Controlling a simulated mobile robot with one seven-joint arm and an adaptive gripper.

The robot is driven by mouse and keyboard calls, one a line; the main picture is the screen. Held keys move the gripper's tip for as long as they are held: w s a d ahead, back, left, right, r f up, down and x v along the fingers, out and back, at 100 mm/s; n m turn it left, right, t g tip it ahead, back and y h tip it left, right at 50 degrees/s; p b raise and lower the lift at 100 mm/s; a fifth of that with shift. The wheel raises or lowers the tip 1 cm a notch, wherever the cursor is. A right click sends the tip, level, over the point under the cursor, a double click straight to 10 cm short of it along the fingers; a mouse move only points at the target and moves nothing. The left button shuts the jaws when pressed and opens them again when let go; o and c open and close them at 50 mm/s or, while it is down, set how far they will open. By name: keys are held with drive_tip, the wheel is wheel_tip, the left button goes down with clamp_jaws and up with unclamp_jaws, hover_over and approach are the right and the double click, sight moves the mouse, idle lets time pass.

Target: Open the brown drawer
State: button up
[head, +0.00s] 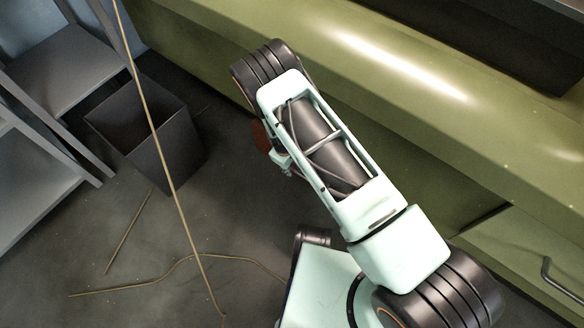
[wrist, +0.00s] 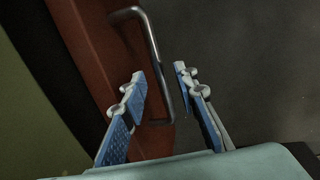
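The brown drawer (wrist: 95,35) shows in the wrist view as a reddish-brown front running from top left to lower middle. Its bent metal bar handle (wrist: 153,38) stands out from it. My gripper (wrist: 159,76) is open, with blue-and-grey fingers on either side of the handle bar as seen here. I cannot tell whether either finger touches the bar. In the head view my arm hides most of the drawer; a small reddish-brown patch (head: 262,136) shows beside the arm.
A long green cabinet (head: 420,90) fills the right side, with a metal handle (head: 560,282) on a green front at lower right. A dark open bin (head: 150,130) and grey shelving (head: 70,70) stand at left. Thin rods or cables (head: 165,160) cross the otherwise open floor.

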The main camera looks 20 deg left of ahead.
drive_tip(key=shift+w+f, duration=0.1)
drive_tip(key=shift+f, duration=0.2)
clamp_jaws()
